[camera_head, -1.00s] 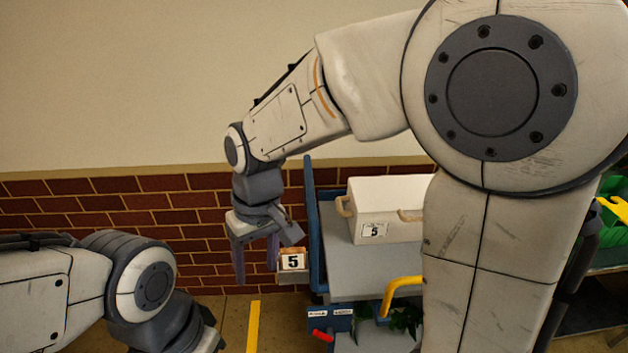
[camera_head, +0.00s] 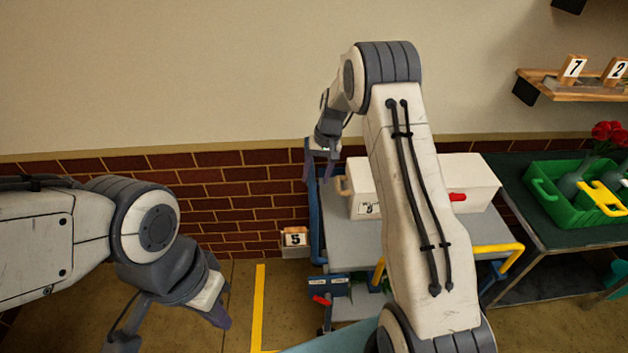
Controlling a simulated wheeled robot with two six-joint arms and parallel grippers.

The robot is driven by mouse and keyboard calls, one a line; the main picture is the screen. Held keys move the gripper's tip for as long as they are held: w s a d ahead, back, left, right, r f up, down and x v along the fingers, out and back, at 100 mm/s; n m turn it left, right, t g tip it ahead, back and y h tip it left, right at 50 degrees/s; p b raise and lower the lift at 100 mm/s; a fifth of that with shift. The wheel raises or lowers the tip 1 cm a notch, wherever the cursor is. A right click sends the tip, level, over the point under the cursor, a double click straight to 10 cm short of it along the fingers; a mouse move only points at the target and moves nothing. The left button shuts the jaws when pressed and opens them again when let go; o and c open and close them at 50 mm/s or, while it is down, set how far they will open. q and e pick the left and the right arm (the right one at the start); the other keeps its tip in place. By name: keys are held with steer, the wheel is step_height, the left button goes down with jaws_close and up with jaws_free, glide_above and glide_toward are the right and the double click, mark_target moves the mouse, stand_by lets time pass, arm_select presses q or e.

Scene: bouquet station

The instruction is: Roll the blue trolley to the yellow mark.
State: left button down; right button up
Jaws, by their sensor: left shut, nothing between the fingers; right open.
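The blue trolley (camera_head: 345,245) stands right of centre against the brick wall, with a grey top, blue upright bars at its left and a yellow bar at its right. A white box with a "5" label (camera_head: 366,208) sits on it. A red lever (camera_head: 321,300) shows on its lower blue panel. The yellow mark (camera_head: 259,305) is a strip on the floor left of the trolley. My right gripper (camera_head: 320,170) is open and empty near the top of the left bars; I cannot tell if it touches them. My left gripper (camera_head: 215,312) is shut and empty, low at left.
A dark green table (camera_head: 540,232) with a green crate (camera_head: 545,196) and red flowers (camera_head: 606,132) stands at right. A shelf (camera_head: 560,90) holds number cards. My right arm hides part of the trolley.

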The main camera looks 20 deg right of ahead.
mark_target(313, 187)
steer(key=shift+w+a+f+p, duration=0.1)
steer(key=shift+a+f+p, duration=0.15)
steer(key=shift+f, duration=0.7)
steer(key=shift+a+f+p, duration=0.15)
steer(key=shift+f+p, duration=0.05)
steer(key=shift+f, duration=0.75)
jaws_close()
